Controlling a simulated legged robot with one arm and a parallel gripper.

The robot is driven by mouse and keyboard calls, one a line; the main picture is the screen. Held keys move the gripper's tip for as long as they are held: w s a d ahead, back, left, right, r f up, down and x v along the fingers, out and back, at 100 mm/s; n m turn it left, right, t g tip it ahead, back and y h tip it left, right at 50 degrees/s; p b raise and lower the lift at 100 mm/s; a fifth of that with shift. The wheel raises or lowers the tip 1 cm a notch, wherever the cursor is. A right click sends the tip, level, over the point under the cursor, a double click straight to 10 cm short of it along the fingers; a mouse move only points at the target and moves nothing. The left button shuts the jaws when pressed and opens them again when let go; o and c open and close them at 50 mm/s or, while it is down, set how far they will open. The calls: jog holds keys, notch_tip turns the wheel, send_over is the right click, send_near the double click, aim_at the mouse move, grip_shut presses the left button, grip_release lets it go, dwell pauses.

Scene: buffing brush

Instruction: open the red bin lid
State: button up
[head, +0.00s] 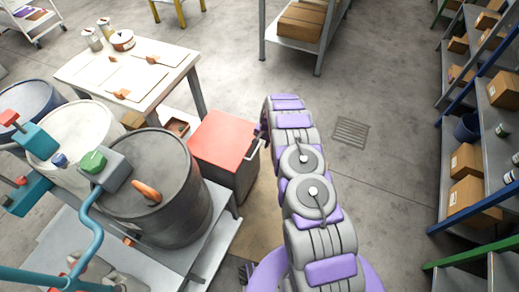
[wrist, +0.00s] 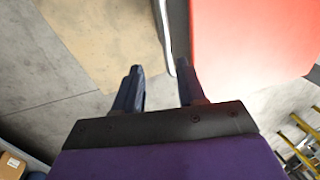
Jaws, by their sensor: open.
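The red bin lid (head: 224,138) lies flat and closed on the grey bin (head: 224,178), left of my arm in the head view. A silver bar handle (head: 253,148) sticks out from the bin's right side. In the wrist view the lid (wrist: 255,38) fills the upper right, and the handle (wrist: 164,30) runs down along its left edge. My gripper (wrist: 159,72) is open, its dark fingers apart. The handle's near end appears between the fingertips, closer to the right finger; contact cannot be told. In the head view my arm mostly hides the fingers.
A table with dark and white drums (head: 150,190) stands left of the bin. A white worktable (head: 130,72) stands behind it. Shelves with boxes (head: 468,190) line the right side. Floor (head: 390,150) between my arm and the shelves is clear, with a flat drain grate (head: 350,131).

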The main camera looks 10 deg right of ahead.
aim_at(257, 148)
jog(key=a+f, duration=0.2)
jog(key=f, duration=0.1)
jog(key=a+f+b, duration=0.1)
jog(key=f, duration=0.1)
jog(key=shift+w+a, duration=0.15)
jog(key=shift+a, duration=0.2)
jog(key=shift+w+d+f, duration=0.1)
jog(key=shift+d+f, duration=0.1)
jog(key=shift+d, duration=0.35)
jog(key=shift+d+f, duration=0.15)
jog(key=shift+d, duration=0.35)
jog(key=shift+a+r, duration=0.15)
jog(key=shift+c, duration=1.1)
jog(key=shift+a, duration=0.6)
jog(key=c, duration=0.4)
jog(key=shift+d, duration=0.35)
grip_shut()
